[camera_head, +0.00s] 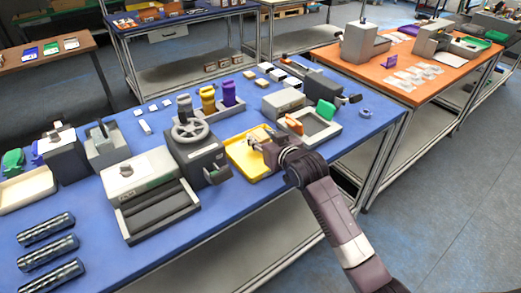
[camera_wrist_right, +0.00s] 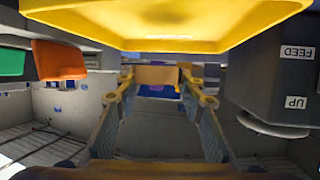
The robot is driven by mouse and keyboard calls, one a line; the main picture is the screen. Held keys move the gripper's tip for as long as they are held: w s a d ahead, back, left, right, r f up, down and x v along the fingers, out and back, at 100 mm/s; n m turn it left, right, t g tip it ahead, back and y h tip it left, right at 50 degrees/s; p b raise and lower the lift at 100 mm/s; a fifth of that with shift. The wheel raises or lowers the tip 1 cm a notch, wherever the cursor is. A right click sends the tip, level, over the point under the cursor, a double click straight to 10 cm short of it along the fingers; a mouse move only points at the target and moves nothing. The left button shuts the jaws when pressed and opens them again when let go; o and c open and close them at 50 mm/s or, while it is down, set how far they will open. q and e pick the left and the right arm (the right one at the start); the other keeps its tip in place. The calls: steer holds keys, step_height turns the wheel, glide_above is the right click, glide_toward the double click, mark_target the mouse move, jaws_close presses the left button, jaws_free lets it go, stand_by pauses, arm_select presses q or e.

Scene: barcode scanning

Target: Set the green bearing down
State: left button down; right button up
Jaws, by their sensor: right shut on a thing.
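My right gripper (camera_head: 264,143) is over the yellow tray (camera_head: 240,161), in the middle of the blue table. It is shut on a small tan block (camera_head: 260,134). The block also shows between the fingertips in the right wrist view (camera_wrist_right: 158,75), close to the yellow tray (camera_wrist_right: 215,44). I cannot make out a green bearing in the grip. A green piece (camera_head: 325,110) stands apart to the right, by a grey tray; its green side also shows in the right wrist view (camera_wrist_right: 10,60). Another green thing (camera_head: 14,161) is at the far left. My left gripper is out of view.
A grey machine with a handwheel (camera_head: 191,130) stands just left of the yellow tray. An orange piece (camera_head: 294,123) and a grey tray (camera_head: 323,133) are to the right. Yellow and purple parts (camera_head: 208,98) stand behind. Three dark cylinders (camera_head: 47,249) lie front left.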

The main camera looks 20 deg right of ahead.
steer(key=shift+f, duration=0.75)
step_height(320, 180, down, 4)
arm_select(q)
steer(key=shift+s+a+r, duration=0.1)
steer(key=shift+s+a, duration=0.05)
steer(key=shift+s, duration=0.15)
arm_select(e)
steer(key=shift+f, duration=0.1)
steer(key=o, duration=1.3)
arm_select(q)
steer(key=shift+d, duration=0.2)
arm_select(e)
steer(key=shift+o, duration=0.2)
steer(key=shift+s, duration=0.1)
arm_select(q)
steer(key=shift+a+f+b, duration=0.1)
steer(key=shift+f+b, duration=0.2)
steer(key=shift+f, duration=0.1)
arm_select(e)
steer(key=v, duration=1.2)
